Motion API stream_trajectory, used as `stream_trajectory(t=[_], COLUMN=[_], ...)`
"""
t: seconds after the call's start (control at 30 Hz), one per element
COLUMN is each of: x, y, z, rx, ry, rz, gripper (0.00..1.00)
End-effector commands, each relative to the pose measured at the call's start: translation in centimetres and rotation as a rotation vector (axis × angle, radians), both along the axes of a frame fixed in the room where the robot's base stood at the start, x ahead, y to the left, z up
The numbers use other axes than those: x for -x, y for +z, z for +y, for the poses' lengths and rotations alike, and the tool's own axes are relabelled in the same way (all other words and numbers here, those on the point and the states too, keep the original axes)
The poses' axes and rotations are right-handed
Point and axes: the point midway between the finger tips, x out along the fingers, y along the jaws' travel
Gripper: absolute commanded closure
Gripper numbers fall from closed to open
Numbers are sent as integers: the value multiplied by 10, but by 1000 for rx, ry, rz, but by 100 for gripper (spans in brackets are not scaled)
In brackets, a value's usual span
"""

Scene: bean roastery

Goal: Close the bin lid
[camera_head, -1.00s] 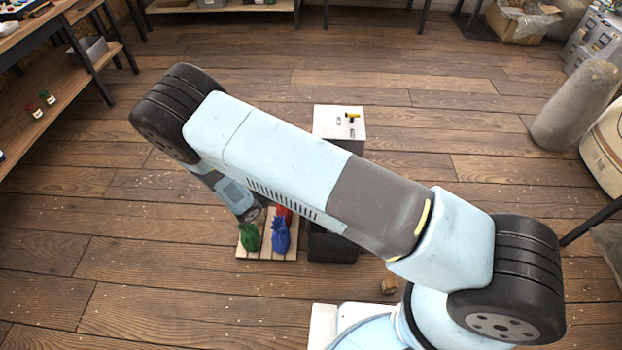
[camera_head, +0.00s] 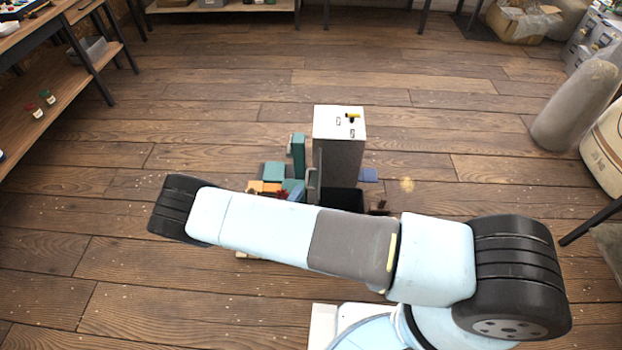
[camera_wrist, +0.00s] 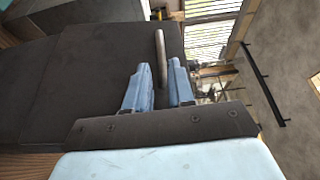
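The bin (camera_head: 340,145) is a dark grey box with a white top in the middle of the head view, partly behind my arm. Its black opening (camera_head: 342,197) shows just above my forearm. A thin grey lid (camera_head: 318,160) stands upright at the opening's left side, with a handle (camera_head: 311,183) on its left. In the wrist view the lid is a dark panel (camera_wrist: 90,80) and its curved metal handle (camera_wrist: 161,55) lies between my two blue fingers. My gripper (camera_wrist: 160,68) is open, its fingers apart on either side of the handle; contact is unclear.
Teal (camera_head: 298,152) and orange (camera_head: 270,187) blocks stand left of the bin. A shelf (camera_head: 60,85) is at the left. A grey sack (camera_head: 575,105) and a carton (camera_head: 520,22) are at the right. The wooden floor around is mostly clear.

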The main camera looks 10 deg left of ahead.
Motion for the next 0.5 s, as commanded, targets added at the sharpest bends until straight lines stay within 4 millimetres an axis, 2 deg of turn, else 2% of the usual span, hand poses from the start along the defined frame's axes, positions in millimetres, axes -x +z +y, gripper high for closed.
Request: stream_trajectory(t=[0.2,0.5], x=[-38,-75], y=[0,1], z=[-14,-26], rx=[0,-1], ry=[-2,0], rz=[-1,1], gripper=[77,77])
